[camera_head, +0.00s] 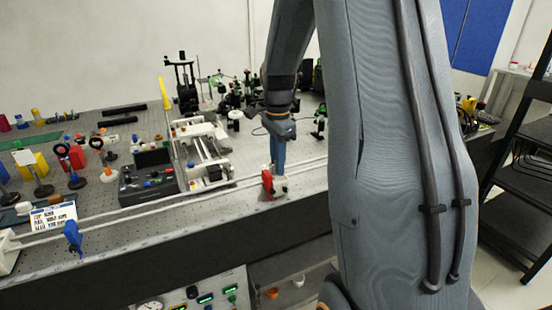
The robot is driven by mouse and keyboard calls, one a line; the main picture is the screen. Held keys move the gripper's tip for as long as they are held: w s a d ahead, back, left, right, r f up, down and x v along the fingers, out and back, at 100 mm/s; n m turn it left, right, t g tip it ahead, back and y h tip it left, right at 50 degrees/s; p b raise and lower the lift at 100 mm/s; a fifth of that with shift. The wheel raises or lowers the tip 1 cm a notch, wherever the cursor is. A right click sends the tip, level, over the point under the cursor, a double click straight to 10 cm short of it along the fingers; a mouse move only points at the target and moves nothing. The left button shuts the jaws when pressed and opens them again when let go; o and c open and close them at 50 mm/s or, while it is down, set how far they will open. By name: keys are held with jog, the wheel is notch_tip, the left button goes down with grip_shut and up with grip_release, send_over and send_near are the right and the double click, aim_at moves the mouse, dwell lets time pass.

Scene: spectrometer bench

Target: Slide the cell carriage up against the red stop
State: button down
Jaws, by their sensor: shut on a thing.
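The red stop (267,183) stands upright on the long pale rail (140,210) along the front of the bench. My gripper (278,168) reaches down just to the right of the red stop. It is shut on a small pale part low on the rail, apparently the cell carriage (281,185). The carriage is small in the picture and partly hidden by my gripper and the red stop. It sits close beside the red stop, on its right; I cannot tell whether they touch.
A blue stop-like piece (73,236) stands on the rail at the left, near a white end block (8,252) and a label card (53,216). A white-framed device (204,152) and a dark control box (149,178) stand behind the rail. My arm hides the rail's right end.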

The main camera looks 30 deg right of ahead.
jog(key=shift+a, duration=0.1)
jog(key=c, duration=1.6)
grip_release()
jog(key=shift+r, duration=0.1)
notch_tip(320, 180, up, 8)
jog(key=shift+f+b, duration=0.15)
jog(key=shift+b, duration=0.7)
jog(key=s+a+f+n, duration=0.4)
jog(key=s+a+n, duration=0.1)
jog(key=s+n, duration=0.1)
jog(key=s+a+f+n, duration=0.4)
jog(key=s+a+n, duration=0.1)
jog(key=a+n, duration=0.1)
jog(key=s+a+f+n+t, duration=0.1)
jog(key=s+a+f+n, duration=0.3)
jog(key=s+a+n, duration=0.2)
jog(key=shift+s+n, duration=0.35)
jog(key=shift+n, duration=0.15)
